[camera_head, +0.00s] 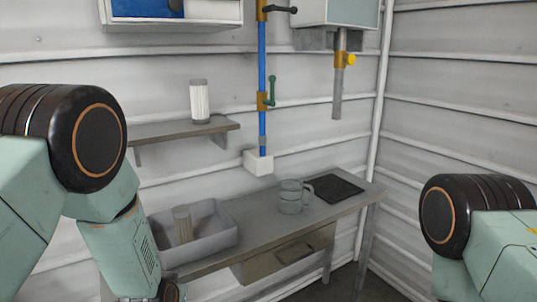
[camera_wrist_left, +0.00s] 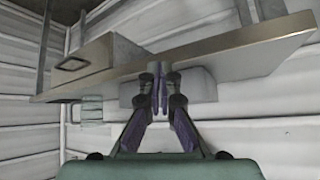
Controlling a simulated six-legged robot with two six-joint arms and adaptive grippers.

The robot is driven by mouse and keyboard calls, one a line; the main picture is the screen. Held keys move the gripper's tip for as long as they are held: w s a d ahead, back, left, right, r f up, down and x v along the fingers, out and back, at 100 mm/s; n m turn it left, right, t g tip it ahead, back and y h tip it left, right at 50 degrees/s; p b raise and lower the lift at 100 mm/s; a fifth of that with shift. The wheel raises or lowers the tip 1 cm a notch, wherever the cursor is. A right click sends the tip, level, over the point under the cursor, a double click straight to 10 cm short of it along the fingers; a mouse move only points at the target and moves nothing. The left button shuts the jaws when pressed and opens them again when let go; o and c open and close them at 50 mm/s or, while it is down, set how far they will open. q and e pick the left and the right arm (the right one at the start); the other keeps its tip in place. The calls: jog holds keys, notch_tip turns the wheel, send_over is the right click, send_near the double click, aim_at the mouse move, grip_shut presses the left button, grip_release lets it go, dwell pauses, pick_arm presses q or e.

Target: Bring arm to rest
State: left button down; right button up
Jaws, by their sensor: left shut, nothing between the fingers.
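My left arm comes in from the left in the head view, bent down in front of the bench. Its gripper (camera_wrist_left: 163,88) is shut and empty in the left wrist view, in front of the bench edge and the grey tray. In the head view only a dark part of this gripper (camera_head: 170,291) shows at the bottom edge. My right arm shows at the lower right as a dark joint and a pale green link. Its gripper is out of view.
The metal bench (camera_head: 255,232) holds a grey tray (camera_head: 228,240) with a cylinder (camera_head: 182,224), a clear jug (camera_head: 291,196) and a dark mat (camera_head: 337,188). A drawer (camera_head: 285,254) hangs below. A shelf (camera_head: 170,130) holds a white canister (camera_head: 199,102). A blue pipe (camera_head: 262,60) and a spout (camera_head: 338,95) hang above.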

pick_arm(q)
jog(key=s+f+g+b, duration=0.2)
jog(key=s+f, duration=0.4)
jog(key=s, duration=0.6)
jog(key=s+a+f+g+b, duration=0.1)
jog(key=s+f+g+b, duration=0.2)
jog(key=s+f, duration=0.4)
jog(key=s+f+g+b, duration=0.2)
jog(key=s+f, duration=0.4)
jog(key=s, duration=1.3)
jog(key=shift+s+a+f+g+h, duration=0.15)
jog(key=shift+s+g+h, duration=0.2)
jog(key=shift+g, duration=0.35)
jog(key=shift+w, duration=0.1)
